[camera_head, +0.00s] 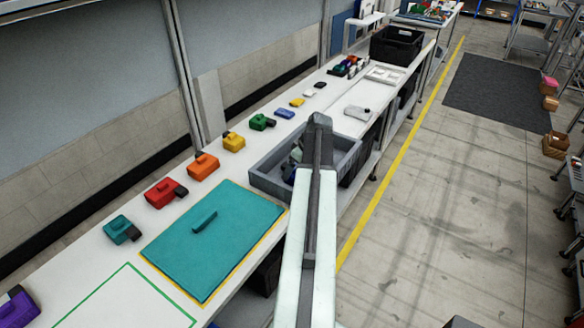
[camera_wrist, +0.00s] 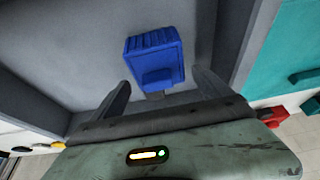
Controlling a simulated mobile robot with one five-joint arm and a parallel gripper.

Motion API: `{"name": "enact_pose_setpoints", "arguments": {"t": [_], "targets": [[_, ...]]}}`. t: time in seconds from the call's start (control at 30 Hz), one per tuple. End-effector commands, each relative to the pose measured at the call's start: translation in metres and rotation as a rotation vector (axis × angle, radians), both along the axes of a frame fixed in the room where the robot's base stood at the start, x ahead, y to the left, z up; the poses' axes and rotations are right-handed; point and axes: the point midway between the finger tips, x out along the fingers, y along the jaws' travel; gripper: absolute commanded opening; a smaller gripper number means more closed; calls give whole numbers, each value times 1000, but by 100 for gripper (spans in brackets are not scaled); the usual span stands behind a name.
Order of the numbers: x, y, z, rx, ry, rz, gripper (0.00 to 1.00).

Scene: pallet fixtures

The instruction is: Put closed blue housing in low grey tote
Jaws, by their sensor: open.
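The closed blue housing (camera_wrist: 153,55) shows in the wrist view, a ribbed blue block with a raised part on its face. It is inside the low grey tote (camera_wrist: 55,70), against the grey interior. My gripper (camera_wrist: 160,80) is open, with one finger on each side of the housing's near end and visible gaps beside it. I cannot tell whether the housing rests fully on the floor. In the head view, the low grey tote (camera_head: 268,181) stands on the white bench, and my arm reaches over it and hides much of its inside.
A teal mat (camera_head: 190,262) with a teal handle lies nearer on the bench (camera_head: 85,285). Red (camera_head: 160,192), orange (camera_head: 203,166), yellow and green housings line the back. A white-grey part (camera_head: 357,112) and a black crate (camera_head: 396,46) stand beyond the tote.

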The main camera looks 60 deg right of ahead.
Motion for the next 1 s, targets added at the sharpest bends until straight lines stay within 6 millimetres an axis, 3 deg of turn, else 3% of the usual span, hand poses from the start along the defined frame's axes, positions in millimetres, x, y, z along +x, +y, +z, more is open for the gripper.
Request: {"name": "enact_pose_setpoints", "arguments": {"t": [0.03,0.3,0.43,0.77,0.87,0.97,1.0], "targets": [[-5,1,21,0,0,-1,89],[-28,1,78,0,0,0,89],[-34,1,87,0,0,1,89],[-33,2,84,1,1,3,89],[-12,24,83,16,15,14,89],[40,84,80,52,58,35,89],[65,119,78,69,84,44,89]]}}
